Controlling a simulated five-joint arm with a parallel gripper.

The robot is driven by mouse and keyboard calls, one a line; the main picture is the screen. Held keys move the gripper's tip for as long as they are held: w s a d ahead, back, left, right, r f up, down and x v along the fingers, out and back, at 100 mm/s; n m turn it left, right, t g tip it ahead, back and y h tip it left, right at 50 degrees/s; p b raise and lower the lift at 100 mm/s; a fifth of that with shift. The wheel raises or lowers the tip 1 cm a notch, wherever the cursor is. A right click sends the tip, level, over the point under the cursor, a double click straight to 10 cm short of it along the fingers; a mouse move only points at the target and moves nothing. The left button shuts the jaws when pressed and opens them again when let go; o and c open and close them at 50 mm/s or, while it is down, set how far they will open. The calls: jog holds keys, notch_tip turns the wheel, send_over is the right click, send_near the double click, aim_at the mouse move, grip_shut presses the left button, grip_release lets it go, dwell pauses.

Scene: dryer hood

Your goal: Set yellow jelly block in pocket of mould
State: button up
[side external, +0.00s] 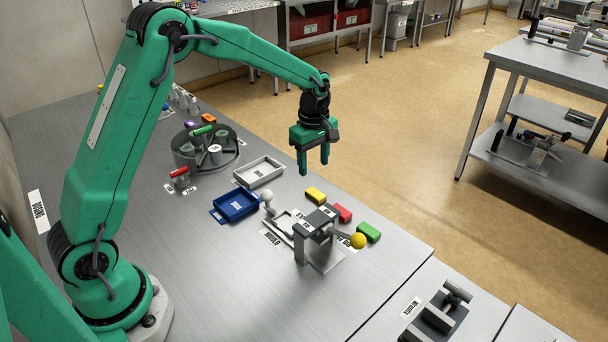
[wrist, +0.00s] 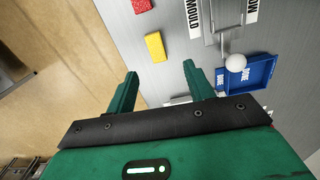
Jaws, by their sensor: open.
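The yellow jelly block (side external: 316,195) lies flat on the steel bench, beside a red block (side external: 342,213) and a green block (side external: 368,232). My gripper (side external: 314,169) is open and empty, pointing down above the bench near the yellow block. In the wrist view the yellow block (wrist: 155,47) shows just past the gap between my fingertips (wrist: 160,73), not between them. The mould (side external: 284,222) is a grey frame left of the yellow block. A grey hood with a yellow ball lever covers part of it, so its pocket is partly hidden.
The grey hood (side external: 317,220) stands up from the bench, with its yellow knob (side external: 358,240) jutting right. A white ball handle (side external: 267,196) sits at the mould's far end. A blue tray (side external: 236,205), a pale tray (side external: 259,171) and a round carousel (side external: 190,158) stand to the left.

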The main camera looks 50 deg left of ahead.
aim_at(316, 193)
jog(key=shift+w+f+n, duration=0.2)
jog(key=shift+w+f, duration=0.05)
jog(key=shift+f, duration=0.2)
jog(key=shift+w+f+n, duration=0.2)
jog(key=shift+f, duration=0.25)
jog(key=shift+f, duration=0.1)
jog(key=shift+f, duration=1.2)
jog(key=shift+f, duration=0.1)
jog(key=shift+f, duration=2.5)
jog(key=shift+c, duration=0.2)
jog(key=c, duration=1)
